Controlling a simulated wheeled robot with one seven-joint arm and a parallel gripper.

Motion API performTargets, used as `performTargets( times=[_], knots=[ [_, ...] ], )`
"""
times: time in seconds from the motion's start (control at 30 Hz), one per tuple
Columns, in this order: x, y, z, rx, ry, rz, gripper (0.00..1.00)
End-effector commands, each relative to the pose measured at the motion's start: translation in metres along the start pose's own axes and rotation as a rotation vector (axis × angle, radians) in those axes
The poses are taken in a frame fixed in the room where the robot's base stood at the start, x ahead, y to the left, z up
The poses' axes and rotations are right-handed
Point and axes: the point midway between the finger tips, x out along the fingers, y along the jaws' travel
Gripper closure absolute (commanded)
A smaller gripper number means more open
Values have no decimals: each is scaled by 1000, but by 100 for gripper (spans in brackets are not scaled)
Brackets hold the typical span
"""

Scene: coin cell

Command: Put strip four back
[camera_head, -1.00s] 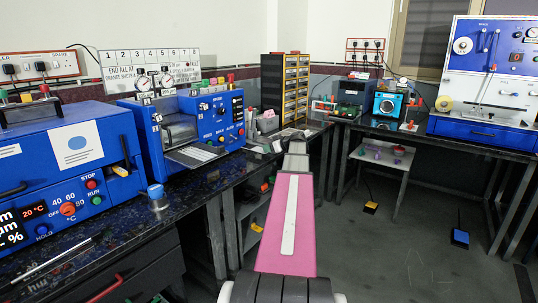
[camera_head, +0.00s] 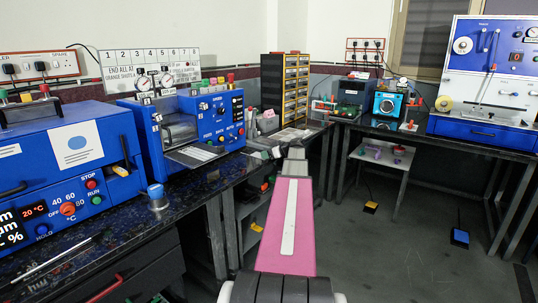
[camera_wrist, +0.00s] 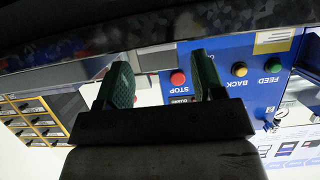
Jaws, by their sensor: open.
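My gripper (camera_wrist: 165,82) shows in the wrist view with its two green fingers apart and nothing visible between them. In the head view it is small and dark at the far end of my arm, near the edge of the dark bench, and hard to make out. Beyond the fingers in the wrist view is a blue panel (camera_wrist: 222,60) with red, yellow and green buttons, upside down. It looks like the front of the blue roller machine (camera_head: 205,118) in the head view. I cannot pick out strip four in either view.
A numbered sign (camera_head: 150,67) hangs above the roller machine. A blue oven-like machine (camera_head: 60,160) stands at the left on the dark bench (camera_head: 130,225). A drawer cabinet (camera_head: 285,88) stands at the bench's far end. The floor (camera_head: 400,250) at right is mostly open.

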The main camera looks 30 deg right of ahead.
Motion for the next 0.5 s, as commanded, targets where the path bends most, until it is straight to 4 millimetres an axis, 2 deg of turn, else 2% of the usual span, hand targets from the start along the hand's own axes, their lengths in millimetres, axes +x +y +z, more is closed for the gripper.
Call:
performTargets(
  times=[0.17,0.5],
  knots=[
    [-20,-1,0,0,0,2,38],
    [-86,-1,0,0,0,2,38]
  ],
)
